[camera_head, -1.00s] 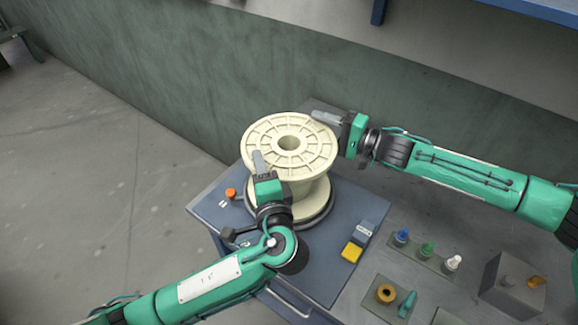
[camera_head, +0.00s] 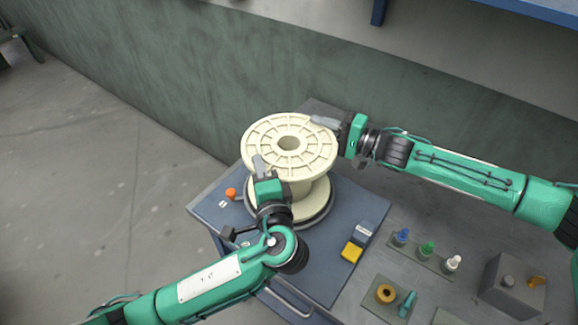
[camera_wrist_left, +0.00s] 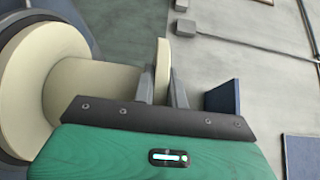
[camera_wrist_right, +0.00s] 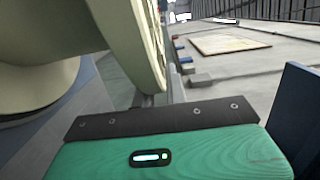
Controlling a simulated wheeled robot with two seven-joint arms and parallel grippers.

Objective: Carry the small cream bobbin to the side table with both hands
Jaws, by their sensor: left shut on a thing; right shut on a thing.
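The cream bobbin (camera_head: 312,151) stands upright over a round grey base on the blue side table (camera_head: 215,205). I cannot tell whether its lower flange rests on that base. My left gripper (camera_head: 260,166) is shut on the near left rim of the upper flange. The left wrist view shows the flange edge (camera_wrist_left: 162,75) between its fingers. My right gripper (camera_head: 326,121) is shut on the far right rim of the same flange. The right wrist view shows the flange (camera_wrist_right: 135,40) running down to its fingers, which are partly hidden.
An orange knob (camera_head: 231,193), a yellow block (camera_head: 351,252) and a grey-blue box (camera_head: 362,233) are on the blue top around the bobbin. A green wall (camera_head: 150,80) runs behind the table.

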